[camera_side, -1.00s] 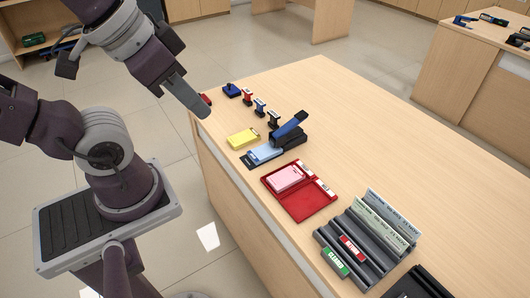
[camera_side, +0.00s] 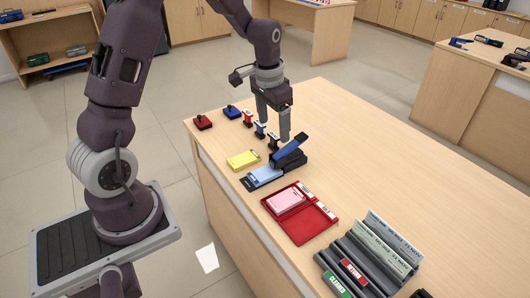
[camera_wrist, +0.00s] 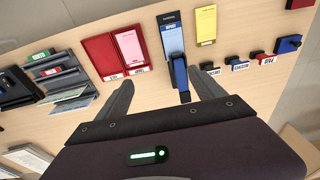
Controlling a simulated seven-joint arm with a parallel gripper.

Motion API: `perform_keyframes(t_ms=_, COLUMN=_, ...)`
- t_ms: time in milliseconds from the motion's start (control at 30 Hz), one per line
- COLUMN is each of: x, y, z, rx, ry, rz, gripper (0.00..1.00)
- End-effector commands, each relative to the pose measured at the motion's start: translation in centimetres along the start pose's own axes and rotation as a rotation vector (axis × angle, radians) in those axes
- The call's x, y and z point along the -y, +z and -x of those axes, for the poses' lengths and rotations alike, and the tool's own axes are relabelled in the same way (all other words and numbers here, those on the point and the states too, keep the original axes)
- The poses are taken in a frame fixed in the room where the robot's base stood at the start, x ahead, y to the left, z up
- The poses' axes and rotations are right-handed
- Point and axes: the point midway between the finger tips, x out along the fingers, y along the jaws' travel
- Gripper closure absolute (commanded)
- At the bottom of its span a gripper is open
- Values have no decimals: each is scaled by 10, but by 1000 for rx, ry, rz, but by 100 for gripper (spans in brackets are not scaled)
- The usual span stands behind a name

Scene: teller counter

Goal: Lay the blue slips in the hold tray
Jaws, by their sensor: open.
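The blue slips (camera_side: 265,175) lie as a light blue pad at the front of a black stapler-like device with a raised blue lever (camera_side: 288,150). They also show in the wrist view (camera_wrist: 171,38). A red tray (camera_side: 312,226) with two compartments sits nearer the camera. Pink slips (camera_side: 286,201) lie in one compartment; the other is empty. Each compartment has a white label, too small to read surely. My gripper (camera_side: 274,122) is open and empty, pointing down above the counter behind the blue lever. Its fingers spread apart in the wrist view (camera_wrist: 158,90).
Yellow slips (camera_side: 243,160) lie beside the blue ones. Several small stamps (camera_side: 260,130) stand close to my gripper, with red (camera_side: 203,122) and blue (camera_side: 232,112) pads beyond. A grey rack (camera_side: 345,262) holds printed slips. The counter's right side (camera_side: 390,150) is clear.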

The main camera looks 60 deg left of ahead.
Motion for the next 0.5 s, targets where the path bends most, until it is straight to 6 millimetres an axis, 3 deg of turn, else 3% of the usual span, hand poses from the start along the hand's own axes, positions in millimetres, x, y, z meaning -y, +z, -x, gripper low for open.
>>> perform_keyframes(t_ms=33, x=11, y=-2, z=-28, rx=31, ry=8, rz=4, gripper=22)
perform_keyframes(t_ms=100, x=24, y=-3, z=-62, rx=60, ry=15, rz=3, gripper=22)
perform_keyframes(t_ms=200, x=37, y=0, z=-102, rx=92, ry=26, rz=2, gripper=22)
perform_keyframes(t_ms=333, x=46, y=5, z=-133, rx=115, ry=35, rz=1, gripper=22)
perform_keyframes(t_ms=500, x=49, y=7, z=-144, rx=122, ry=38, rz=0, gripper=22)
